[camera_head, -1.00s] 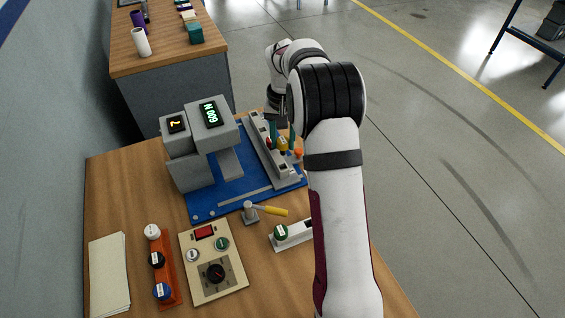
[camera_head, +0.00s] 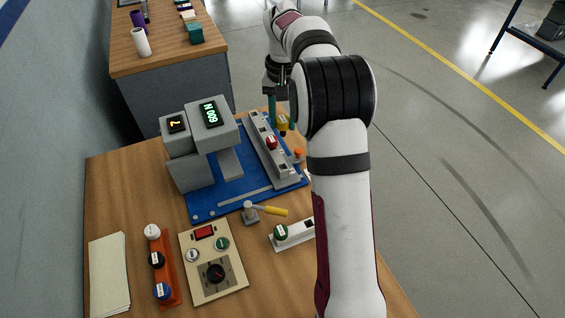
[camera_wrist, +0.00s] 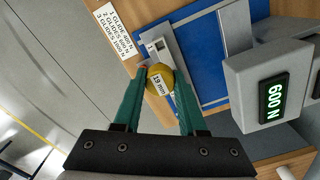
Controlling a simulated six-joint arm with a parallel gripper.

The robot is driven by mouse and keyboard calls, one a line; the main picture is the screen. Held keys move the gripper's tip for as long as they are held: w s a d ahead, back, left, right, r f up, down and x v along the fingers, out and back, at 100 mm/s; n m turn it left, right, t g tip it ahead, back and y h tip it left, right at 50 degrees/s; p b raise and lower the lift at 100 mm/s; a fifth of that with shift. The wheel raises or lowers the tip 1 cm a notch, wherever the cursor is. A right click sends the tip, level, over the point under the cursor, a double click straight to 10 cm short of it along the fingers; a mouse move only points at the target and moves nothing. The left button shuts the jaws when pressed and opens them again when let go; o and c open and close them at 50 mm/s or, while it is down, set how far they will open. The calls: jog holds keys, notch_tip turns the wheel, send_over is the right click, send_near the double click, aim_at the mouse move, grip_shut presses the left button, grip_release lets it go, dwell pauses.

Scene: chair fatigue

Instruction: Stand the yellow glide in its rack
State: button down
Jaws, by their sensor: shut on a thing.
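The yellow glide (camera_head: 283,124) is held up between the two teal fingers of my gripper (camera_head: 281,118), at the far end of the blue base plate (camera_head: 213,200). In the wrist view the round yellow glide (camera_wrist: 160,76), with a "19 mm" label, sits between the fingertips (camera_wrist: 159,84). A long grey slotted rail (camera_head: 262,152) stands on the blue plate just below and in front of the gripper, with a red piece (camera_head: 271,142) in it. The rail also shows behind the glide in the wrist view (camera_wrist: 150,48). My arm hides part of the table's right side.
A grey machine (camera_head: 210,130) reading "N 009" stands left of the rail. A yellow-handled lever (camera_head: 272,211), a control panel (camera_head: 213,262), an orange holder (camera_head: 164,270) and a white block (camera_head: 292,236) with a green knob lie nearer. A printed card (camera_wrist: 115,30) lists glides and forces.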

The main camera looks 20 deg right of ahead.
jog(key=s+d+f, duration=0.1)
jog(key=s+d, duration=0.2)
jog(key=s, duration=0.5)
jog(key=s+d+f, duration=0.1)
jog(key=s+d, duration=0.3)
jog(key=s, duration=0.5)
jog(key=shift+s, duration=0.25)
notch_tip(320, 180, down, 5)
jog(key=shift+f, duration=0.2)
jog(key=shift+f, duration=2.9)
jog(key=shift+f, duration=1.75)
